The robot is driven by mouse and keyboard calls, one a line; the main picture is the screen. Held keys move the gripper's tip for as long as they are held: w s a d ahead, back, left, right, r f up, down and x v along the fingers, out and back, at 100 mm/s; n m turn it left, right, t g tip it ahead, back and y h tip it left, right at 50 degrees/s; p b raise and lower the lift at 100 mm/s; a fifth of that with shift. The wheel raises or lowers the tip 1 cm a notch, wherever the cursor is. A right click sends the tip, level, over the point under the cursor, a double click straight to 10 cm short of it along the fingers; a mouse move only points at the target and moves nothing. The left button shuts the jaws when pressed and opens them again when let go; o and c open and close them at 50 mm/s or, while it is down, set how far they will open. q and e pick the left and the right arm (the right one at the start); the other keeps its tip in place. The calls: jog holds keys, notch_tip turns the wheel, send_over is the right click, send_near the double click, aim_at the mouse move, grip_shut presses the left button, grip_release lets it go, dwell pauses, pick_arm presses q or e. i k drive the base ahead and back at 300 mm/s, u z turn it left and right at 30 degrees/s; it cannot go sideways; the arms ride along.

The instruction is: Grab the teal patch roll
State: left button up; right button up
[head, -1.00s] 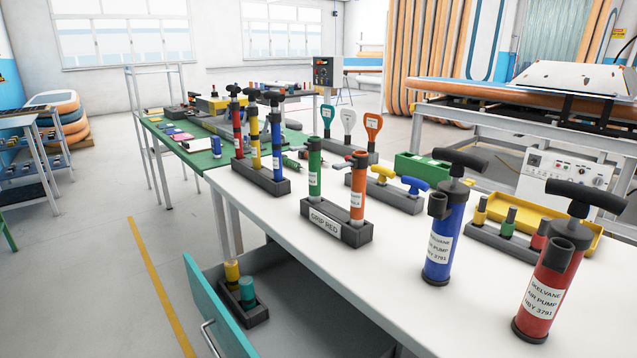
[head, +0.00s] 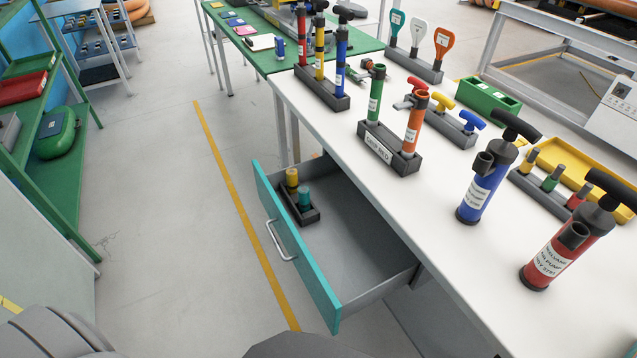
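The teal patch roll (head: 304,197) stands upright in a small dark holder (head: 312,216) inside the open drawer (head: 345,255) under the white table. A yellow roll (head: 292,178) stands beside it in the same holder, farther back. The holder sits near the drawer's teal front panel (head: 295,250), toward the far end. Neither of my grippers shows in the head view. Grey rounded parts of my own body show along the bottom edge.
The white table (head: 430,225) carries a blue pump (head: 484,188), a red pump (head: 560,255) and a holder with green and orange tubes (head: 390,150). The drawer's near part is empty. Green shelving (head: 60,190) stands at the left, with clear floor (head: 170,220) between.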

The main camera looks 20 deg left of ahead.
aim_at(304, 191)
jog(key=z, duration=0.35)
jog(key=k, duration=0.65)
jog(key=u, duration=1.1)
jog(key=i, duration=0.45)
jog(key=z, duration=0.05)
